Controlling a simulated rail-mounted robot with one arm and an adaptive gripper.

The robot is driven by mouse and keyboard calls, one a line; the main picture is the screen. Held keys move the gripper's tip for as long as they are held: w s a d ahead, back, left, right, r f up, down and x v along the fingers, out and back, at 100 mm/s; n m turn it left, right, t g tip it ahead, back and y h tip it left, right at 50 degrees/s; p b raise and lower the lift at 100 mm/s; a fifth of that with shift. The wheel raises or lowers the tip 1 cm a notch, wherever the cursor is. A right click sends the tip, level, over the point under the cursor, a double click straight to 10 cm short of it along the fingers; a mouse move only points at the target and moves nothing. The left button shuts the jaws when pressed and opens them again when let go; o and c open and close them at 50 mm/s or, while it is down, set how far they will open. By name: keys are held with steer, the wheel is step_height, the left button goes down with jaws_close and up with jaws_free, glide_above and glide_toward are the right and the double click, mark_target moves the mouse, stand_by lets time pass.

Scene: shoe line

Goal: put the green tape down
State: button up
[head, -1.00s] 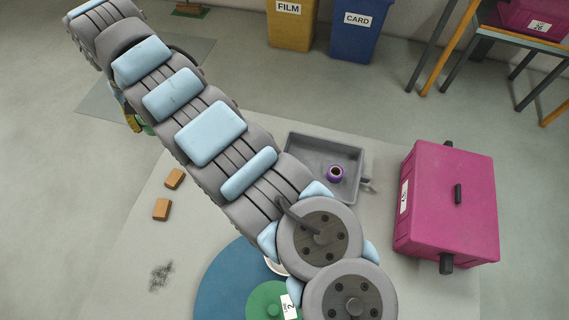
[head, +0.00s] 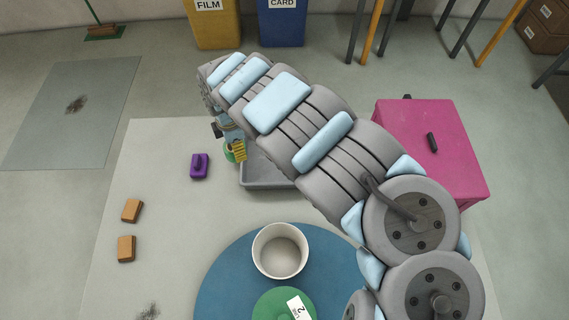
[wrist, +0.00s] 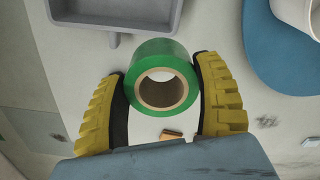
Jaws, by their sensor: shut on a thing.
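The green tape (wrist: 150,50) is a roll with a brown cardboard core. In the wrist view my gripper (wrist: 162,78) is shut on it, with a yellow, dark-lined finger on each side. In the head view the tape (head: 229,153) shows as a small green edge beside my yellow fingers (head: 238,151), at the left end of the grey tray. The grey tray (wrist: 82,22) lies just beyond the tape in the wrist view. I cannot tell the tape's height above the surface.
My arm hides much of the grey tray (head: 262,183). A purple object (head: 200,166) lies left of it. A white cup (head: 268,233) stands on the blue round mat (head: 225,270). Brown blocks (head: 132,210) lie left. A magenta case (head: 455,135) is right.

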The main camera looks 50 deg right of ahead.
steer(key=s+d+f+n+b, duration=0.3)
steer(key=s+d+f+n, duration=0.1)
steer(key=s+d+f, duration=0.8)
steer(key=b, duration=1.3)
glide_toward(269, 160)
steer(key=shift+s+a+f, duration=0.1)
steer(key=shift+s+a, duration=0.05)
steer(key=shift+s, duration=0.35)
steer(key=shift+s+a+f, duration=0.1)
steer(key=shift+s+a, duration=0.05)
steer(key=shift+s, duration=0.35)
steer(key=shift+w+d+f+b, duration=0.2)
steer(key=shift+w+f+b, duration=0.7)
steer(key=shift+b, duration=0.25)
step_height(269, 160, down, 3)
steer(key=shift+w+d+r+b, duration=0.1)
steer(key=shift+w+r+b, duration=0.05)
steer(key=shift+b, duration=1)
steer(key=shift+f+b, duration=0.3)
steer(key=shift+f, duration=0.2)
steer(key=shift+r, duration=0.15)
